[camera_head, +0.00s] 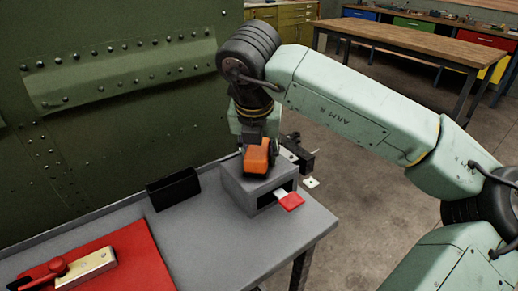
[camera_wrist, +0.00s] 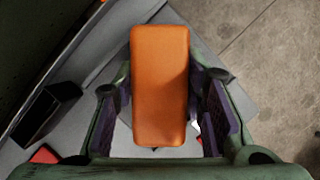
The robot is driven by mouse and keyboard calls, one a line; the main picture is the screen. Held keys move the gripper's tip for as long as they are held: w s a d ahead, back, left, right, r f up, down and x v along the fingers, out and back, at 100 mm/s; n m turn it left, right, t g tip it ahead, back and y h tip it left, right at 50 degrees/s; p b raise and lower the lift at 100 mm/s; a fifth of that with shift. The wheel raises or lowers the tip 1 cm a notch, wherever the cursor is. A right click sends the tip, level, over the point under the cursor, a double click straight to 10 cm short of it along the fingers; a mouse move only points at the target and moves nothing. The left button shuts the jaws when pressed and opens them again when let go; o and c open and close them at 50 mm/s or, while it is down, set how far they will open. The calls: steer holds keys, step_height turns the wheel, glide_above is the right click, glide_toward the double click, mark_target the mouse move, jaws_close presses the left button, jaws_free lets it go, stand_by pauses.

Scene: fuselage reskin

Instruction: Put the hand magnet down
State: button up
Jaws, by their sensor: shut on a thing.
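The hand magnet, which I take to be the orange block (camera_head: 256,157), is upright in my gripper (camera_head: 258,147) over a grey box (camera_head: 238,186) on the bench. Whether its underside touches the box top is hidden. In the wrist view the orange block (camera_wrist: 160,85) fills the middle, between the purple-padded fingers of my gripper (camera_wrist: 166,108). The gripper is shut on it.
A red-ended white strip (camera_head: 291,202) sticks out of the box's opening. A black angled holder (camera_head: 173,189) stands to its left. A red mat (camera_head: 135,250) bears a red-handled tool (camera_head: 88,268). Bare grey bench (camera_head: 215,245) lies in front. A green riveted panel (camera_head: 120,100) rises behind.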

steer(key=shift+f+b, duration=0.25)
steer(key=shift+b, duration=0.05)
steer(key=o, duration=1.2)
steer(key=shift+r+p, duration=0.45)
steer(key=shift+p, duration=0.15)
steer(key=b+v, duration=0.1)
steer(key=v, duration=1.1)
steer(key=shift+r, duration=0.2)
